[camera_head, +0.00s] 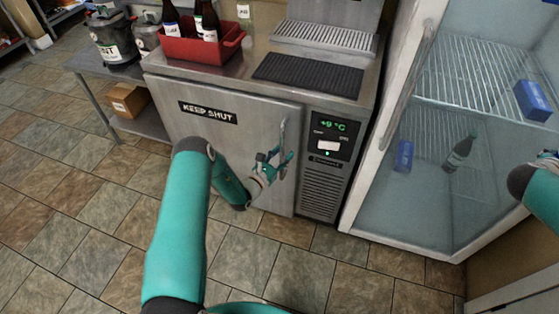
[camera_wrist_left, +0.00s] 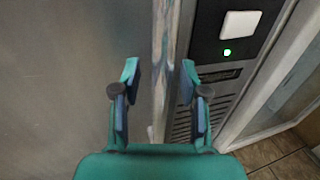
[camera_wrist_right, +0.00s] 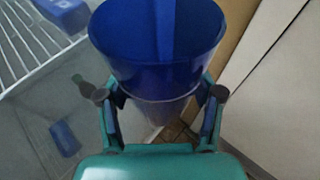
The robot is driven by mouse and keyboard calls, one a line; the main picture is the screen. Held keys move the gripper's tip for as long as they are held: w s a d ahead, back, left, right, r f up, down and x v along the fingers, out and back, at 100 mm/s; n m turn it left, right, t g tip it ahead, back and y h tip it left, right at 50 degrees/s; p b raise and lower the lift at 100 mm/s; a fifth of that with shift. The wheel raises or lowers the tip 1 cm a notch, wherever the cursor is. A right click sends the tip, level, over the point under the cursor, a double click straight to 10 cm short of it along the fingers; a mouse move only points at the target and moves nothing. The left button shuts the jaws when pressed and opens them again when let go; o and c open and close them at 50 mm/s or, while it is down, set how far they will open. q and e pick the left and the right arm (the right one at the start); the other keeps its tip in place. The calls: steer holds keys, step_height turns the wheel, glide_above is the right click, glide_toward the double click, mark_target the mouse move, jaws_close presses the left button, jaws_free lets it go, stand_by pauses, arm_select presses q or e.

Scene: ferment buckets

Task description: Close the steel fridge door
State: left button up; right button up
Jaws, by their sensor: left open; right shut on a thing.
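The steel fridge door (camera_head: 235,140) bears a "KEEP SHUT" label and stands flush or nearly flush with the cabinet front. I cannot tell whether a small gap is left at its edge. Its upright handle (camera_head: 283,135) is near the door's right edge. My left gripper (camera_head: 277,166) is open at the handle's lower part. In the left wrist view the handle (camera_wrist_left: 163,60) runs up between the spread fingers (camera_wrist_left: 157,95). My right gripper (camera_wrist_right: 160,110) is shut on a blue cup (camera_wrist_right: 150,75) with a wide rim. In the head view that cup is not clearly visible.
A control panel (camera_head: 331,134) sits right of the door. A red crate (camera_head: 205,48) with bottles stands on the steel top. A glass-fronted cabinet (camera_head: 385,165) with blue boxes and a bottle is at the right. A cardboard box (camera_head: 130,100) lies left; floor in front is clear.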

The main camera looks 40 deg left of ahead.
arm_select(q)
steer(key=s, duration=1.1)
steer(key=shift+s+d, duration=0.2)
steer(key=shift+s, duration=0.2)
arm_select(e)
steer(key=shift+w, duration=0.1)
